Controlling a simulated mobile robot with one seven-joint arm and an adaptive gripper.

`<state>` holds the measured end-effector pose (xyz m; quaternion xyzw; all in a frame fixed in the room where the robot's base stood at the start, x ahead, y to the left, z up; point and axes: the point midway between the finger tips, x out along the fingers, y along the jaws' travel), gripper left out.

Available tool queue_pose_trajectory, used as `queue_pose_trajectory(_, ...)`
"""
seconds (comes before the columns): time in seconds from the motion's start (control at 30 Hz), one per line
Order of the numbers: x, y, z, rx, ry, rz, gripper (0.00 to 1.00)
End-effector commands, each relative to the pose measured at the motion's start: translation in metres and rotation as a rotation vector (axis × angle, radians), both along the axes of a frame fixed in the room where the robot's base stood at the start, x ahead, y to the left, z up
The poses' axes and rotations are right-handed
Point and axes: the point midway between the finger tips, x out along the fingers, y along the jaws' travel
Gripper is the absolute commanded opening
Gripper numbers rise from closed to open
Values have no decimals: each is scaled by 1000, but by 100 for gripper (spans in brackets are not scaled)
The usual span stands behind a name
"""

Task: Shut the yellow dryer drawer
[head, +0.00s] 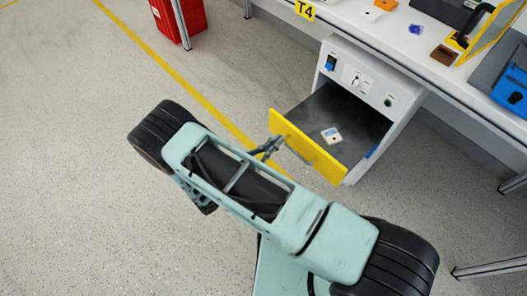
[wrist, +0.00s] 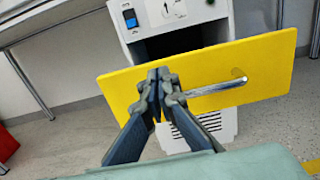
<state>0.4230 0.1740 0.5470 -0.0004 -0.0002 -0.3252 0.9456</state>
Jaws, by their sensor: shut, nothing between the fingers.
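The yellow dryer drawer front (head: 320,158) stands pulled out from the white dryer cabinet (head: 398,82), with its dark interior (head: 335,106) open to view. A small white item with a blue mark (head: 331,135) lies inside the drawer. My gripper (head: 270,147) is at the outer face of the yellow front, near its left end. In the wrist view the yellow front (wrist: 120,88) spans the picture, with a silver bar handle (wrist: 220,88) across it. My shut, empty gripper (wrist: 158,82) is in front of the panel beside the handle's left end. I cannot tell whether the fingertips touch the panel.
The workbench (head: 345,22) runs above and behind the cabinet, with several items on it. A red crate (head: 180,17) stands at the back left. A bench leg (head: 490,267) is at the lower right. The floor to the left is clear.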

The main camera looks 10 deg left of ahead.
Motion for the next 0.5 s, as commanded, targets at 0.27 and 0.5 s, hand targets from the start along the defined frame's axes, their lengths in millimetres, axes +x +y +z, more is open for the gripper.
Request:
queue_pose_trajectory(0.27, 29, -23, 0, 2, -1, -1, 0)
queue_pose_trajectory(0.5, 34, -26, 0, 1, 0, -1, 0)
